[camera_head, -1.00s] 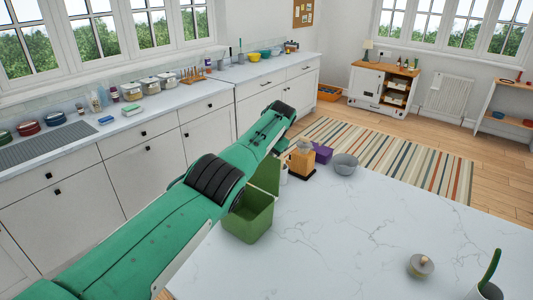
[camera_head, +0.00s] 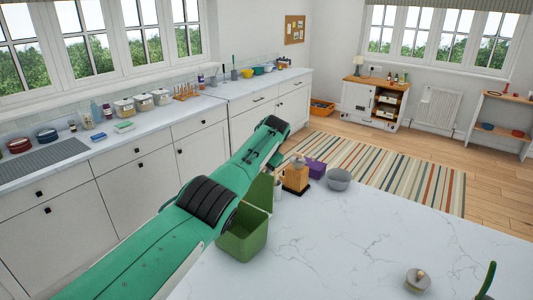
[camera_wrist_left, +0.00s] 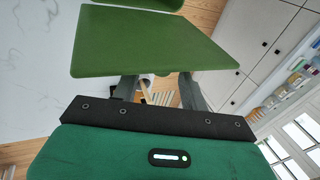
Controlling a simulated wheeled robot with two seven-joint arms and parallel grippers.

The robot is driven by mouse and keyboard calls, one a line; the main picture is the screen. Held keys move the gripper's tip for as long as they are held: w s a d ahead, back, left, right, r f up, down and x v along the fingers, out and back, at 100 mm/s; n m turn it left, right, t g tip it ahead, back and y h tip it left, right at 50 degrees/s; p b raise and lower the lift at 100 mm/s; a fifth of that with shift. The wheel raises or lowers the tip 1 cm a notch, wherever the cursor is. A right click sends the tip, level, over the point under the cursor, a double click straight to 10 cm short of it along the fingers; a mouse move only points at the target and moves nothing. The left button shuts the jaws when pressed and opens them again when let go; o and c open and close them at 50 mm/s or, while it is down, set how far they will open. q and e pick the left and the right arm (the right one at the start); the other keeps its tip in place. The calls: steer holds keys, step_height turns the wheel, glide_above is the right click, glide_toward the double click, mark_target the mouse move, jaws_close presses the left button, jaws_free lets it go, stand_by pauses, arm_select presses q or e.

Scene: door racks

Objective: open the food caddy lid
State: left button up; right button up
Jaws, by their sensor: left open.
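The green food caddy (camera_head: 242,243) stands at the left edge of the marble worktop, partly behind my left arm. Its lid (camera_head: 263,191) is raised, standing up from the rim, and the caddy's inside shows. In the left wrist view the lid (camera_wrist_left: 150,42) fills the upper middle as a flat green panel, just beyond the fingers. My left gripper (camera_wrist_left: 160,84) is open, with its two fingers apart at the lid's near edge; contact is unclear. In the head view this gripper is hidden behind the arm. My right gripper is not in view.
A wooden box-like item (camera_head: 295,177), a purple box (camera_head: 315,168) and a grey bowl (camera_head: 339,180) stand just past the caddy. A round lidded item (camera_head: 417,280) sits at the front right. The middle of the worktop (camera_head: 350,235) is clear.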

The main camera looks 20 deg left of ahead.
arm_select(q)
steer(key=b+v, duration=0.4)
steer(key=v, duration=0.8)
steer(key=shift+d+r, duration=0.15)
steer(key=shift+r, duration=0.2)
steer(key=shift+f, duration=0.1)
